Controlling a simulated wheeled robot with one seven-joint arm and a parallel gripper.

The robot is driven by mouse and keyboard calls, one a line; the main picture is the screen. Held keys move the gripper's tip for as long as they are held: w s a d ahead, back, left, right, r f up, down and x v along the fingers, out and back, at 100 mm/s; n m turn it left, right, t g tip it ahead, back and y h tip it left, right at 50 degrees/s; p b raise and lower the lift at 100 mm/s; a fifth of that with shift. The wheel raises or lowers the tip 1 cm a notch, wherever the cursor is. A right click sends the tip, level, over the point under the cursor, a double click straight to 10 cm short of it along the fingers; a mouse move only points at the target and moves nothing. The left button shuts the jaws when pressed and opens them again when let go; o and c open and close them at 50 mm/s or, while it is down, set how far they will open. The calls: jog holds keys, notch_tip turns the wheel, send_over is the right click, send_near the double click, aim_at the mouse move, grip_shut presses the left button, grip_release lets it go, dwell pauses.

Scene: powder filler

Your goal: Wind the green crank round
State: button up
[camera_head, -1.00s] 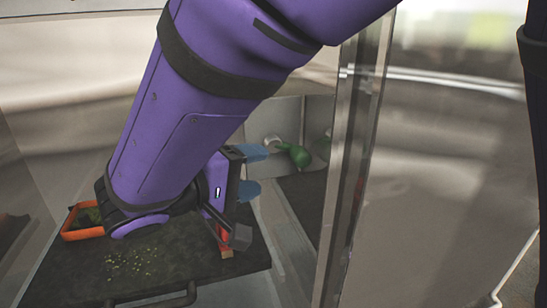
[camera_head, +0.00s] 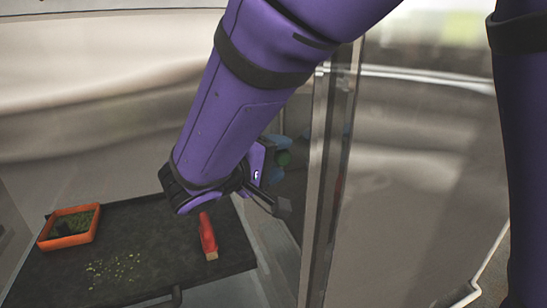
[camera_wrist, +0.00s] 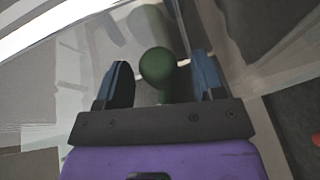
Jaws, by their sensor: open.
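The green crank shows its rounded knob (camera_wrist: 157,65) in the wrist view, with a paler green part running up behind it. My gripper (camera_wrist: 163,80) is open, with one blue finger on each side of the knob. A gap shows between the knob and each finger, and I cannot tell whether either touches it. In the head view a small bit of the green crank (camera_head: 283,158) shows beside the blue fingers of my gripper (camera_head: 279,148). My arm and the clear panel's edge hide much of that area.
A dark table (camera_head: 150,260) holds an orange tray (camera_head: 68,228) with dark green contents, scattered yellowish crumbs (camera_head: 115,270) and a red block-like object (camera_head: 207,236). A clear panel with a metal edge (camera_head: 318,190) stands close to the right of my gripper.

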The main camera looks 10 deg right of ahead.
jog(key=c, duration=0.9)
jog(key=shift+d+r+n+t+h, duration=0.1)
jog(key=shift+r+n+t+h, duration=0.15)
jog(key=shift+n+t+h, duration=0.35)
jog(key=o, duration=0.9)
jog(key=shift+m, duration=0.3)
jog(key=v, duration=1.1)
jog(key=shift+w, duration=0.1)
